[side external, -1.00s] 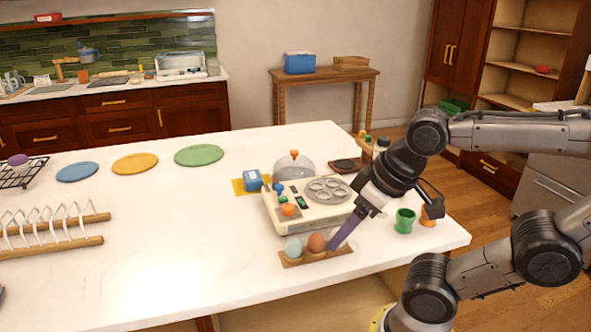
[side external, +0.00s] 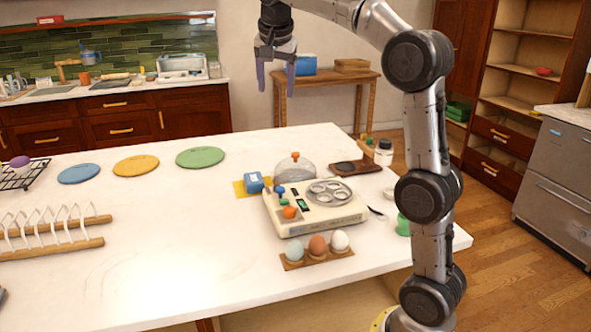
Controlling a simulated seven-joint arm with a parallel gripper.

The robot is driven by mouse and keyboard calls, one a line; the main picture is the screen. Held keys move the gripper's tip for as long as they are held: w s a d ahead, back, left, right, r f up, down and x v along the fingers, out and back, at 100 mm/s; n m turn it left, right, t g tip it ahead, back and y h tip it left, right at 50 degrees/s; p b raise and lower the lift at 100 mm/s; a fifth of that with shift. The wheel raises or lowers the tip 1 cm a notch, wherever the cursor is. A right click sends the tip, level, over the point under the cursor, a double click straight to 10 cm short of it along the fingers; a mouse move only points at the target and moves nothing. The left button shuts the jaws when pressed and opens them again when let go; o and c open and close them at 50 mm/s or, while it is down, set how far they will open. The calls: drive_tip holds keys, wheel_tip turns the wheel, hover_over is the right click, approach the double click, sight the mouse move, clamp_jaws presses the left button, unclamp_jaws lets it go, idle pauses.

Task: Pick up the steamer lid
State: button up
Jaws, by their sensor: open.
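The steamer lid (side external: 295,170) is a clear dome with an orange knob on top. It stands on the white counter just behind the egg steamer (side external: 318,216), which hides part of its lower edge. The steamer is a cream box with a grey plate of round hollows on top and an orange knob in front. My gripper (side external: 276,80) is high in the air, above and beyond the lid in the picture. Its two purple fingers point down, apart, with nothing between them.
A wooden holder (side external: 292,266) with three eggs stands in front of the steamer. A blue box (side external: 254,182) on a yellow mat is left of the lid. A dark wooden board (side external: 362,168) and small bottles are to the right.

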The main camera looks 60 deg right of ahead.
drive_tip(key=w+d+f+m+g, duration=0.1)
drive_tip(key=w+d+f+m, duration=0.1)
drive_tip(key=w+d+f, duration=0.3)
drive_tip(key=g, duration=0.1)
approach(296, 153)
drive_tip(key=f, duration=0.1)
drive_tip(key=w+f+g, duration=0.1)
drive_tip(key=shift+w+d+f+m, duration=0.1)
drive_tip(key=shift+d+f+m, duration=0.15)
drive_tip(key=shift+d+m, duration=0.1)
drive_tip(key=shift+x, duration=2.95)
clamp_jaws()
